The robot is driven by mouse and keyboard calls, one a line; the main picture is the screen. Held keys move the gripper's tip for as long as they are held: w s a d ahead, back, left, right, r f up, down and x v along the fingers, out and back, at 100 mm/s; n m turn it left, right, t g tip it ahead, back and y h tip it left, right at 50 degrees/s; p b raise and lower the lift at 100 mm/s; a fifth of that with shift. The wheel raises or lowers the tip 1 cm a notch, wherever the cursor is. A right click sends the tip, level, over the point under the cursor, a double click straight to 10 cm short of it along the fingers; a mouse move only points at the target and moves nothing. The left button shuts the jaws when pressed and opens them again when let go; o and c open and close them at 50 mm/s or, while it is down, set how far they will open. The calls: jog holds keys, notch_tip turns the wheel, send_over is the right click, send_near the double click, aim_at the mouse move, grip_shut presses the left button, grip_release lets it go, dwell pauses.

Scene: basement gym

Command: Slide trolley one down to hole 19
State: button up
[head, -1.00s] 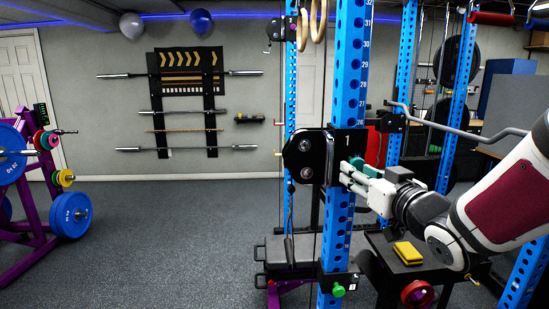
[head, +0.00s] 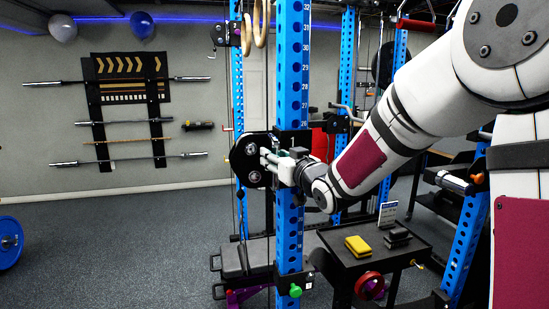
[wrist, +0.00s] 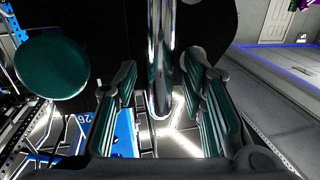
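Trolley one, a black plate carriage (head: 247,160) with round bolts, sits on the near blue upright (head: 291,85), just below the printed 26. A round dark green knob (wrist: 50,65) is left of the fingers. Hole 19 cannot be read.
A carriage with a green knob (head: 294,291) is lower on the same upright. A black flat bench (head: 243,258) stands behind it. A black side table (head: 375,255) at the right holds a yellow block (head: 358,245) and dark blocks (head: 397,238). Barbells hang on the wall.

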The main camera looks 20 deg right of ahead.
jog(key=shift+w, duration=0.2)
grip_shut()
